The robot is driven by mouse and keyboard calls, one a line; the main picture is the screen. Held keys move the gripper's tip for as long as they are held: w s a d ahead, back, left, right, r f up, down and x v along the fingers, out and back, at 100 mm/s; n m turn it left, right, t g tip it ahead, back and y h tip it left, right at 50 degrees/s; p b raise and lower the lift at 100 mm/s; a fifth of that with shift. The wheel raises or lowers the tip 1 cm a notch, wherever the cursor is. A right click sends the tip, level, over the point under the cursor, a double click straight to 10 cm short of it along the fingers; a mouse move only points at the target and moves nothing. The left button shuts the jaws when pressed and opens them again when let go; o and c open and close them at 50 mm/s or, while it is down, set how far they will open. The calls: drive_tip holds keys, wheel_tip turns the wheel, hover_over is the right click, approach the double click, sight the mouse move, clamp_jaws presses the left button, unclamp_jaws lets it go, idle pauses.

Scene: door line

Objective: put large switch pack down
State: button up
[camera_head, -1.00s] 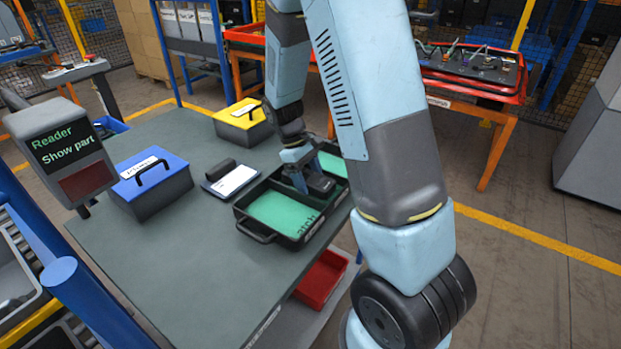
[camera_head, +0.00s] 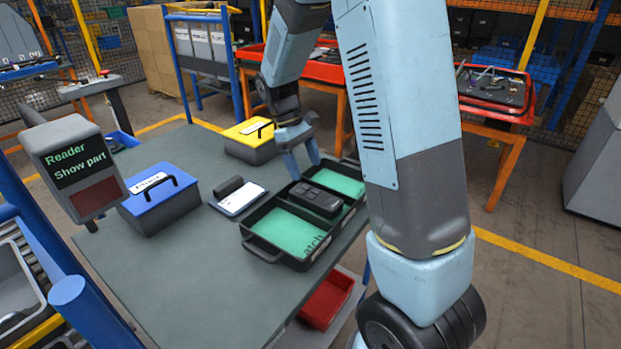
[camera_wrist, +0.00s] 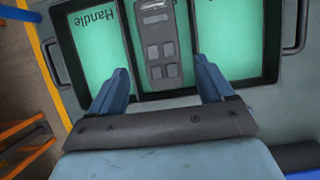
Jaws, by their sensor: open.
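The large switch pack (camera_head: 317,199) is a dark grey block with square buttons. It lies in the middle of the black tray with green-floored compartments (camera_head: 262,247), between two empty green areas; whether it sits flat on the floor there is hard to tell. In the wrist view the pack (camera_wrist: 160,48) lies lengthwise between the green areas, ahead of my fingers. My gripper (camera_head: 303,168) is open and empty, above the tray's far edge and apart from the pack. In the wrist view the fingers of my gripper (camera_wrist: 164,80) are spread wide.
On the grey table (camera_head: 190,270) stand a blue-lidded box (camera_head: 158,198), a yellow-lidded box (camera_head: 252,138) and a white-labelled pad (camera_head: 238,197). A reader (camera_head: 80,165) showing "Show part" stands at the left. A red bin (camera_head: 325,302) sits below. The table's front left is clear.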

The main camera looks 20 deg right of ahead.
drive_tip(key=s+d+r+m+t+y, duration=0.2)
drive_tip(key=s+r+m+t, duration=0.15)
drive_tip(key=s+r, duration=0.8)
drive_tip(key=s+r+m+t, duration=0.3)
drive_tip(key=s+r+t, duration=0.3)
drive_tip(key=s, duration=0.5)
drive_tip(key=shift+s+d+r+m+y, duration=0.15)
drive_tip(key=shift+d+r+m+y, duration=0.25)
drive_tip(key=shift+r, duration=0.15)
